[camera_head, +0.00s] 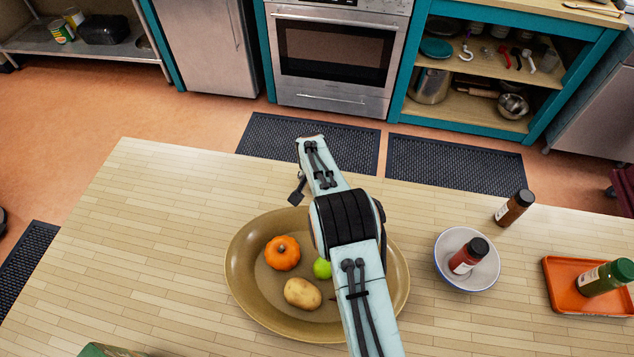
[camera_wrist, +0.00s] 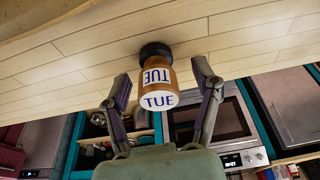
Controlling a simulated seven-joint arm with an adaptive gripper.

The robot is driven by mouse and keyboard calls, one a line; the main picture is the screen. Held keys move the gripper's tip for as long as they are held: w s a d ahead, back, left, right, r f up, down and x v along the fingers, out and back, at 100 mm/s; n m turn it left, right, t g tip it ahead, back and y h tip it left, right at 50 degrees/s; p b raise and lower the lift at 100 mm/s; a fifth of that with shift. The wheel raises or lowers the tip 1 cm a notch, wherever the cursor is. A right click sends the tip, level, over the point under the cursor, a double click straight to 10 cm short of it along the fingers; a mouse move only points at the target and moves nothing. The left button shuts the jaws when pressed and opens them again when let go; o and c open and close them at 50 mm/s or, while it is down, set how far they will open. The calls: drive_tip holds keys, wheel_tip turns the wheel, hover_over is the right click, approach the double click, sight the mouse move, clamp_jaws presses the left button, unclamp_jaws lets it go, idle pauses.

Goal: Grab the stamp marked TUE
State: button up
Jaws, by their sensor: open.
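The stamp marked TUE (camera_wrist: 157,88) is a wooden piece with a dark end on the pale plank tabletop. Blue TUE lettering shows on its white round top and on its side. My gripper (camera_wrist: 161,72) is open in the wrist view, with one finger on each side of the stamp. I cannot tell whether either finger touches it. In the head view my arm covers the stamp, and only a small dark part of my gripper (camera_head: 297,190) shows beside the arm, above the far edge of the bowl.
A brown oval bowl (camera_head: 240,275) with a pumpkin (camera_head: 282,253), a potato (camera_head: 302,293) and a green fruit (camera_head: 322,268) lies under my arm. To the right are a white bowl (camera_head: 443,262) holding a red bottle, a brown bottle (camera_head: 514,208) and an orange tray (camera_head: 560,290).

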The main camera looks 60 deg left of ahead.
drive_tip(key=shift+w+f, duration=0.1)
drive_tip(key=shift+f, duration=0.1)
clamp_jaws()
drive_tip(key=shift+r, duration=0.1)
